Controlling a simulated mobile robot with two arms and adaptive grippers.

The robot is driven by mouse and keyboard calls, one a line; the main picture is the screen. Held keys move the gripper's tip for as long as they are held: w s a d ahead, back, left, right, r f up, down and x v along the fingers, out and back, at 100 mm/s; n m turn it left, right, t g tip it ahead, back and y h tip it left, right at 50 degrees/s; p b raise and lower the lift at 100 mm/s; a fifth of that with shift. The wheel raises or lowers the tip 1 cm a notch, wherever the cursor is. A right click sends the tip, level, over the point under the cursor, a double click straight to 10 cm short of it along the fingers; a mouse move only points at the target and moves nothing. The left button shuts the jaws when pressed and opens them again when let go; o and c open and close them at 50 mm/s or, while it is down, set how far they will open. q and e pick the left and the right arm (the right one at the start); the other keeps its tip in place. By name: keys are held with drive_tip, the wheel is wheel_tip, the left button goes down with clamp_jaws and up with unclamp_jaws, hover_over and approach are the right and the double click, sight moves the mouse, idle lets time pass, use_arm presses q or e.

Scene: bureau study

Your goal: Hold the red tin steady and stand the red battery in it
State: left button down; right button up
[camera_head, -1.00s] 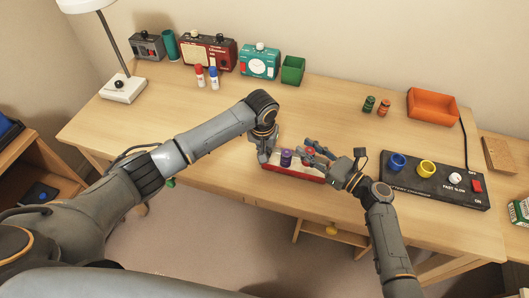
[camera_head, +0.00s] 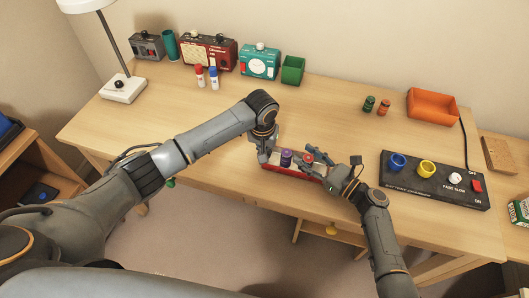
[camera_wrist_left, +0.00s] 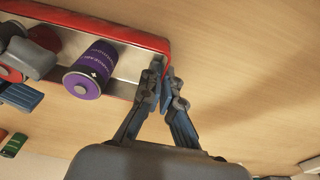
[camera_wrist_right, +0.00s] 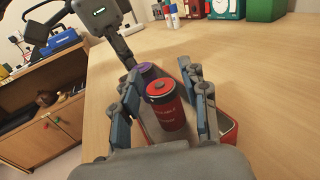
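The red tin (camera_head: 288,173) is a long shallow tray with red walls and a pale inside, near the desk's front edge. A purple battery (camera_head: 286,157) stands upright in it, left of the red battery (camera_head: 307,158), which also stands upright there. My left gripper (camera_head: 265,156) is shut on the tin's left end wall; in the left wrist view the fingers (camera_wrist_left: 166,86) pinch its rim. My right gripper (camera_head: 318,163) is open, its fingers apart on either side of the red battery, as the right wrist view (camera_wrist_right: 166,100) shows. The battery's base is partly hidden.
A black charger (camera_head: 433,183) with blue and yellow sockets lies at the right. Small green and orange batteries (camera_head: 377,106) and an orange bin (camera_head: 433,104) stand behind it. Radios, a green box (camera_head: 292,70) and a lamp (camera_head: 122,88) line the back. The desk's middle is clear.

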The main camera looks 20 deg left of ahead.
idle(0.3)
drive_tip(key=v, duration=1.2)
drive_tip(key=shift+f, duration=0.1)
use_arm(q)
drive_tip(key=c, duration=1.4)
unclamp_jaws()
drive_tip(key=shift+c, duration=0.2)
drive_tip(key=shift+r, duration=0.15)
